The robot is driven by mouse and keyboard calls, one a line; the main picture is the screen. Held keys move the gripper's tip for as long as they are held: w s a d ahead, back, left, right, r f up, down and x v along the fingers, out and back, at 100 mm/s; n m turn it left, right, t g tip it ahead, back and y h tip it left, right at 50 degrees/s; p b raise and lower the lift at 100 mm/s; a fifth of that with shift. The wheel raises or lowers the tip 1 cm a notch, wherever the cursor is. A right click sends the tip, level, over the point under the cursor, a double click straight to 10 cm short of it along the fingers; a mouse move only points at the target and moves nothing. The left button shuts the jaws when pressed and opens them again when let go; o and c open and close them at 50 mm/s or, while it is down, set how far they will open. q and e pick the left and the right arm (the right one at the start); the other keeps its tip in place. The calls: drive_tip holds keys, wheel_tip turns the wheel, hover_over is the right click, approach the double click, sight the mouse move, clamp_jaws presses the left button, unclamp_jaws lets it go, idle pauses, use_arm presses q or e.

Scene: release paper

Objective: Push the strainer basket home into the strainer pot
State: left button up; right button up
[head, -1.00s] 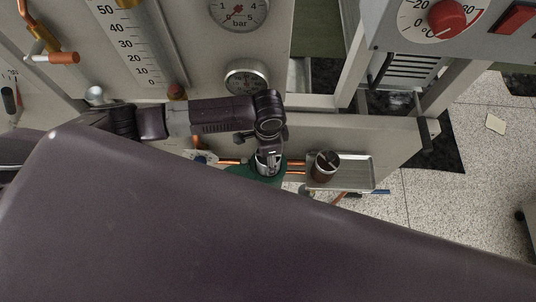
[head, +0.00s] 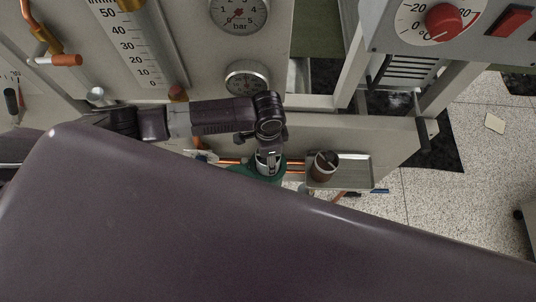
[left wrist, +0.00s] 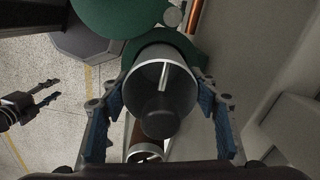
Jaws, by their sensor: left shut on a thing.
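My left gripper (head: 268,165) is over the green strainer pot (head: 245,172) in the head view. In the left wrist view its two blue-padded fingers (left wrist: 166,105) are shut on the grey cylindrical strainer basket (left wrist: 181,88), which has a pale rim and a bar across its top. Green pot parts (left wrist: 192,47) show just beyond the basket's far end. How deep the basket sits in the pot is hidden. My right gripper (left wrist: 57,91) shows at the left of the wrist view, fingers apart and empty.
A metal tray (head: 358,172) right of the pot holds a brown cup (head: 324,174) with a stick-like piece in it. Copper pipes run beside the pot. A panel with gauges (head: 246,78) stands behind my left arm. My large dark body part covers the foreground.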

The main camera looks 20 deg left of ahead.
use_arm(q)
drive_tip(key=shift+f+b, duration=0.95)
drive_tip(key=shift+f, duration=0.8)
drive_tip(key=o, duration=1.4)
wheel_tip(320, 180, up, 12)
drive_tip(key=shift+r, duration=0.1)
